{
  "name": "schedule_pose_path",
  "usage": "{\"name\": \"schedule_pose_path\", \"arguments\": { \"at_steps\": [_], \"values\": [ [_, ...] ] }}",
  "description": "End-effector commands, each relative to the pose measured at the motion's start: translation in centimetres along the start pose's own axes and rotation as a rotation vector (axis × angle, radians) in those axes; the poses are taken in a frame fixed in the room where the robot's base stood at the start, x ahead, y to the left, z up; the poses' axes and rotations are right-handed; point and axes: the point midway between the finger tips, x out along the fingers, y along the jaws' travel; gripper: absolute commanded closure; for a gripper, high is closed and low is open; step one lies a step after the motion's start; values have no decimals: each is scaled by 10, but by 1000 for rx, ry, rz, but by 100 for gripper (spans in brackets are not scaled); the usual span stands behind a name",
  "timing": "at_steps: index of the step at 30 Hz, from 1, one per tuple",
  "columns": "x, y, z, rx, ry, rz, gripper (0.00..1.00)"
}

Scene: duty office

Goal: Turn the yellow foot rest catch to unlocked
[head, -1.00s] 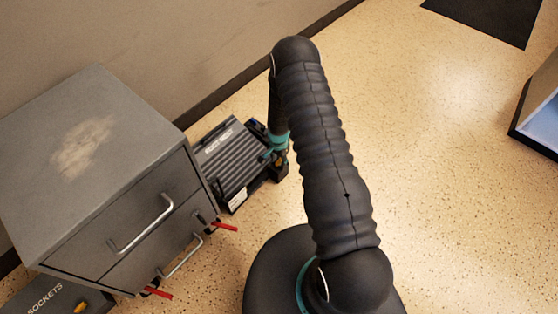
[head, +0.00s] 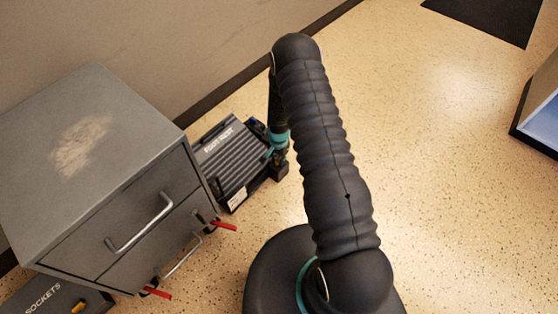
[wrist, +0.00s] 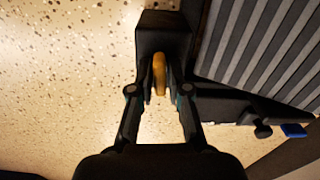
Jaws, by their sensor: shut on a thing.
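The foot rest (head: 238,165) is a dark ribbed platform on the floor beside the grey cabinet; its ribbed top also shows at the right of the wrist view (wrist: 270,45). The yellow catch (wrist: 159,74) stands at a black block on the foot rest's side, seen nearly edge-on. My gripper (wrist: 160,85) is shut on the yellow catch, one finger on each side of it. In the head view my gripper (head: 277,155) is at the foot rest's right side, and the catch is mostly hidden there. I cannot read any lock marking.
A grey drawer cabinet (head: 95,165) with red levers (head: 222,226) stands left of the foot rest. A sockets case (head: 45,300) lies at the lower left. A blue part (wrist: 294,131) and a black knob (wrist: 263,131) sit on the foot rest's edge.

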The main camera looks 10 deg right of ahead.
Motion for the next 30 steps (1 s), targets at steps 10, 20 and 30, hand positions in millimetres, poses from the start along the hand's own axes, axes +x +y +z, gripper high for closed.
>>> {"name": "schedule_pose_path", "arguments": {
  "at_steps": [10,20,30],
  "values": [
    [3,0,0,-297,1,-1,100],
    [3,0,0,-611,0,0,100],
    [2,0,0,-935,1,0,100]
  ]
}}
